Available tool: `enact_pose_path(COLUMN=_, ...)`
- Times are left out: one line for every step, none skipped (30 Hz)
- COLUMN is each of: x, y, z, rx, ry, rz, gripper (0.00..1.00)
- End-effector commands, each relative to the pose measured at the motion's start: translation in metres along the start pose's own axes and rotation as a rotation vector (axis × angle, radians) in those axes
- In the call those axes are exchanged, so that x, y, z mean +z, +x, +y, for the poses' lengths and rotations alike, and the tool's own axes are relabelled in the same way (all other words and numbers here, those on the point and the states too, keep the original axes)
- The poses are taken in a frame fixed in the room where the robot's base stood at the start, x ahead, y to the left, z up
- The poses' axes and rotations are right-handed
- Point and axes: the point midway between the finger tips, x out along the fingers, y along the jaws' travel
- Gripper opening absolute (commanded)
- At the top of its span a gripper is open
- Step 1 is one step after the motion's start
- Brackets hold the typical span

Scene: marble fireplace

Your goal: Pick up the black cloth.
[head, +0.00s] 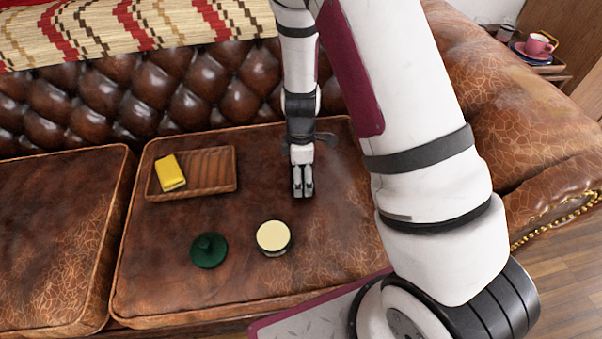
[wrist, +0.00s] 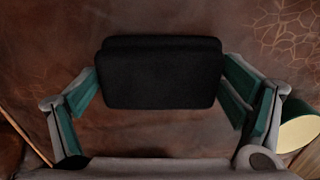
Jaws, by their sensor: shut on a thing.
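The black cloth (wrist: 160,75) shows in the wrist view as a folded, rounded dark block. My gripper (wrist: 160,88) is shut on it, with a green-padded finger against its left and right sides. In the head view my gripper (head: 302,190) points down over the right part of the middle sofa cushion. The cloth cannot be made out there, as the gripper and arm hide it. From these views I cannot tell whether the cloth is clear of the cushion.
A wooden tray (head: 218,184) with a yellow folded cloth (head: 170,172) lies left of my gripper. A green lidded object (head: 208,251) and a round cream-topped tin (head: 273,236) stand in front. A pink cup (head: 538,44) is far right. The sofa back (head: 170,90) rises behind.

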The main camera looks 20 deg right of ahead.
Motion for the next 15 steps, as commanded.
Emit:
enact_pose_path(x=0.000, y=-0.004, z=0.000, rx=0.001, ry=0.000, rz=0.001, gripper=0.65)
enact_pose_path(x=0.000, y=-0.006, z=0.000, rx=0.001, ry=0.000, rz=0.001, gripper=0.65)
enact_pose_path(x=0.000, y=-0.010, z=0.000, rx=0.001, ry=0.000, rz=0.001, gripper=0.65)
enact_pose_path(x=0.000, y=-0.013, z=0.000, rx=0.001, ry=0.000, rz=0.001, gripper=0.65)
enact_pose_path(x=0.000, y=-0.016, z=0.000, rx=0.001, ry=0.000, rz=0.001, gripper=0.65)
enact_pose_path(x=0.000, y=-0.021, z=0.000, rx=0.001, ry=0.000, rz=0.002, gripper=0.65)
enact_pose_path(x=0.000, y=-0.024, z=0.000, rx=0.001, ry=-0.001, rz=0.002, gripper=0.65)
enact_pose_path(x=0.000, y=-0.028, z=0.000, rx=0.001, ry=-0.001, rz=0.002, gripper=0.65)
enact_pose_path(x=-0.001, y=-0.034, z=0.000, rx=0.002, ry=0.000, rz=0.002, gripper=0.65)
enact_pose_path(x=0.000, y=-0.039, z=0.000, rx=0.002, ry=-0.001, rz=0.002, gripper=0.65)
enact_pose_path(x=-0.001, y=-0.037, z=-0.008, rx=-0.002, ry=-0.002, rz=0.001, gripper=0.65)
enact_pose_path(x=-0.002, y=-0.036, z=-0.017, rx=-0.003, ry=-0.001, rz=0.000, gripper=0.65)
enact_pose_path(x=-0.003, y=-0.037, z=-0.023, rx=-0.004, ry=-0.001, rz=0.001, gripper=0.65)
enact_pose_path(x=-0.003, y=-0.038, z=-0.030, rx=-0.004, ry=-0.002, rz=0.001, gripper=0.65)
enact_pose_path(x=-0.004, y=-0.038, z=-0.041, rx=-0.004, ry=0.000, rz=0.000, gripper=0.65)
